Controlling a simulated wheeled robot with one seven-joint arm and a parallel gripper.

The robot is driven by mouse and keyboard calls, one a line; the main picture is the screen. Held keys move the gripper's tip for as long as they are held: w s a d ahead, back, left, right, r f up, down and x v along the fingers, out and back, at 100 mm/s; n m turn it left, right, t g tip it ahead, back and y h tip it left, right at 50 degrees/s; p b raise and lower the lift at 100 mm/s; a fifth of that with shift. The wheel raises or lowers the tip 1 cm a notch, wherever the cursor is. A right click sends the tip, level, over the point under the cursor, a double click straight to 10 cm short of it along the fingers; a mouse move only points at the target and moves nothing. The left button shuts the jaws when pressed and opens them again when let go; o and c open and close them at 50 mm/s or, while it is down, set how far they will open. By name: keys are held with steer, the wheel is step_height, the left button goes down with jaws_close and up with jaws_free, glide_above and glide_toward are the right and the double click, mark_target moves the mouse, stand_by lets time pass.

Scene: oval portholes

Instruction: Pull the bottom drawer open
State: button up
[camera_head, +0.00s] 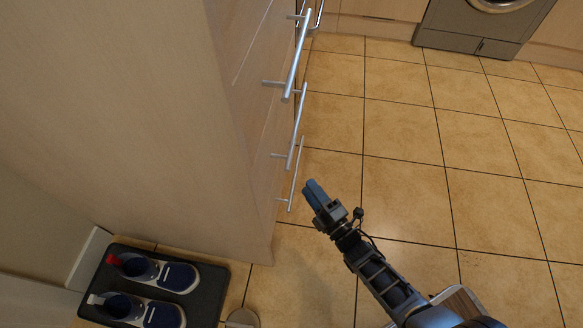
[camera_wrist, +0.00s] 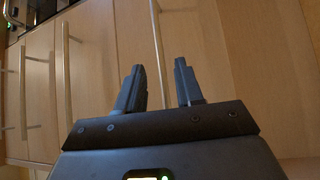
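The bottom drawer (camera_head: 282,185) is the lowest of the drawer fronts in the wooden cabinet and looks shut. Its thin upright-looking metal bar handle (camera_head: 296,174) is just left of my gripper (camera_head: 309,186) in the head view. In the wrist view my gripper (camera_wrist: 159,68) is open, with two dark fingers apart. The bottom handle (camera_wrist: 156,35) runs between the fingertips in that picture, ahead of them. Its lower end passes down into the gap between the fingers. I see no contact with the bar.
Two more bar handles, the middle (camera_head: 297,128) and top (camera_head: 296,55), sit above. A dark tray (camera_head: 215,285) with shoes (camera_head: 178,277) lies on the floor at lower left. A washing machine (camera_head: 470,28) stands at the back. The tiled floor (camera_head: 400,195) to the right is clear.

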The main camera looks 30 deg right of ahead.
mark_target(297, 170)
steer(key=shift+w+a+r+b, duration=0.15)
steer(key=shift+w+a+b, duration=0.05)
steer(key=shift+w, duration=1.05)
steer(key=shift+w+a+r+b, duration=0.15)
steer(key=shift+w+r+b, duration=0.05)
steer(key=shift+w, duration=1.1)
steer(key=shift+w+a+r+b, duration=0.15)
steer(key=shift+w+a+b, duration=0.05)
steer(key=shift+w, duration=1.05)
jaws_close()
